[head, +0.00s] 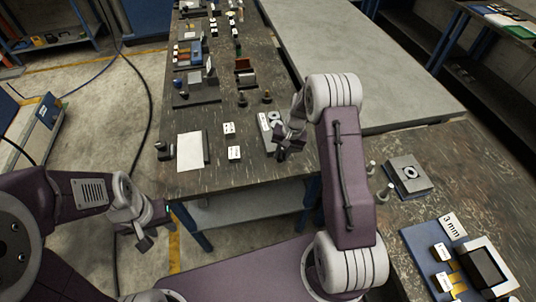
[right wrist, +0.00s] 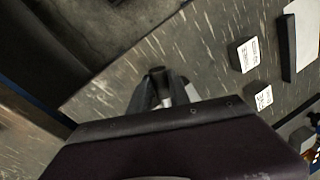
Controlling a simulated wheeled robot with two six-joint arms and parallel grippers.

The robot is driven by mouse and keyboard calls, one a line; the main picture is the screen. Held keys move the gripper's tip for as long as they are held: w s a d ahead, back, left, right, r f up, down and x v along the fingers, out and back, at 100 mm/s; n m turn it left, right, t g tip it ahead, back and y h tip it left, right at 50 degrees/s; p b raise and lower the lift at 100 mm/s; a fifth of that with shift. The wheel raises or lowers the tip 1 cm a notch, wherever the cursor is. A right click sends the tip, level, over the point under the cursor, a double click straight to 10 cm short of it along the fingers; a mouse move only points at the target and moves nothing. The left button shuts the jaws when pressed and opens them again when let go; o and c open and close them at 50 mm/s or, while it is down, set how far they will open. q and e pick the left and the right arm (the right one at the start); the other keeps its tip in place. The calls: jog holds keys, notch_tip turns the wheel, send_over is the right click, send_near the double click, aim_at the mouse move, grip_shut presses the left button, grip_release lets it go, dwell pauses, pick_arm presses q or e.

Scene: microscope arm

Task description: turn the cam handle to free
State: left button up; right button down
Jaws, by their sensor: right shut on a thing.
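My right gripper (head: 284,150) reaches down at the near part of the long dark bench, beside a grey plate (head: 268,137) with a white label. In the right wrist view its dark fingers (right wrist: 165,88) are shut around a small pale metal piece (right wrist: 190,91), which looks like the cam handle. The fingers hide most of it, so its angle cannot be told. My left gripper (head: 150,232) hangs empty off the front left corner of the bench, its fingers apart.
Two small labelled blocks (head: 234,153) and a white sheet on a dark board (head: 191,151) lie left of the right gripper. Several fixtures stand further back.

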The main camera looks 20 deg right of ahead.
jog(key=shift+s+d+n, duration=0.25)
jog(key=shift+d+n, duration=0.6)
jog(key=shift+n, duration=0.05)
jog(key=d+n+g+b, duration=0.1)
jog(key=d+n, duration=0.2)
jog(key=shift+s+n, duration=0.1)
jog(key=shift+n, duration=0.3)
jog(key=d+n, duration=0.1)
jog(key=n, duration=0.1)
jog(key=d+n, duration=0.1)
jog(key=shift+w+d+r+g, duration=0.1)
jog(key=shift+w+d+g, duration=0.2)
jog(key=shift+w+d+n+g, duration=0.15)
jog(key=shift+w+d+n, duration=0.2)
jog(key=shift+d+n, duration=0.4)
jog(key=shift+w+d+n+g, duration=0.15)
jog(key=shift+w+d+n, duration=0.25)
jog(key=shift+n, duration=0.65)
jog(key=c, duration=1.2)
grip_release()
jog(key=shift+s, duration=0.1)
jog(key=shift+c, duration=0.2)
